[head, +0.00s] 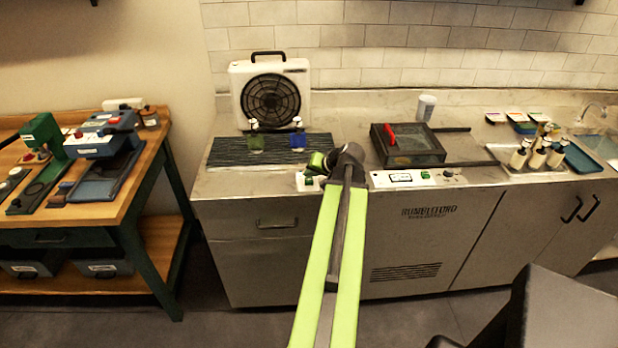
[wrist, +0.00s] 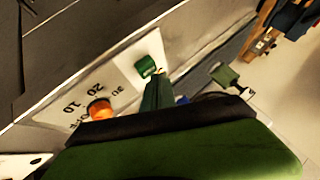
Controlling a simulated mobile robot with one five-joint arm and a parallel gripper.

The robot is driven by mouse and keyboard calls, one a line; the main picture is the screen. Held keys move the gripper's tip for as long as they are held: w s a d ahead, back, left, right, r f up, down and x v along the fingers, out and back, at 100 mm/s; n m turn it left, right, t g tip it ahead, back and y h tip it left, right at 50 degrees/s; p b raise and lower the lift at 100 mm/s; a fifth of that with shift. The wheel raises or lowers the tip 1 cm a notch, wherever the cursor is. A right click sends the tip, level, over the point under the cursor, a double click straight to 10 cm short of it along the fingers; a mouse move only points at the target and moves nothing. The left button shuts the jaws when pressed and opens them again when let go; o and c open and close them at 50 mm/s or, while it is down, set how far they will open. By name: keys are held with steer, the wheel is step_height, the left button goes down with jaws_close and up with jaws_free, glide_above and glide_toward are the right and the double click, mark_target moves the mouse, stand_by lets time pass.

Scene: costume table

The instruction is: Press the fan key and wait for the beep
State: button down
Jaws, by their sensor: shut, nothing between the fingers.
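The white box fan (head: 271,98) with a round dark grille stands at the back of the counter. A white control panel (head: 301,185) sits on the counter's front edge, partly hidden by my arm. In the wrist view the panel (wrist: 121,74) carries a green key (wrist: 146,65), an orange knob (wrist: 100,108) and printed numbers with "OFF". No fan label is readable. My gripper (head: 316,167) is shut and empty, just above the panel. In the wrist view its green fingertips (wrist: 160,80) are right beside the green key; I cannot tell whether they touch it.
A dark lidded box (head: 408,151) with a red handle is to the right. Several pump bottles (head: 537,157) stand farther right. A wooden workbench (head: 141,180) is at left.

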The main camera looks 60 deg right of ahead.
mark_target(311, 181)
steer(key=shift+r, duration=0.3)
step_height(311, 181, up, 5)
steer(key=p, duration=0.5)
steer(key=shift+r, duration=0.15)
stand_by(0.6)
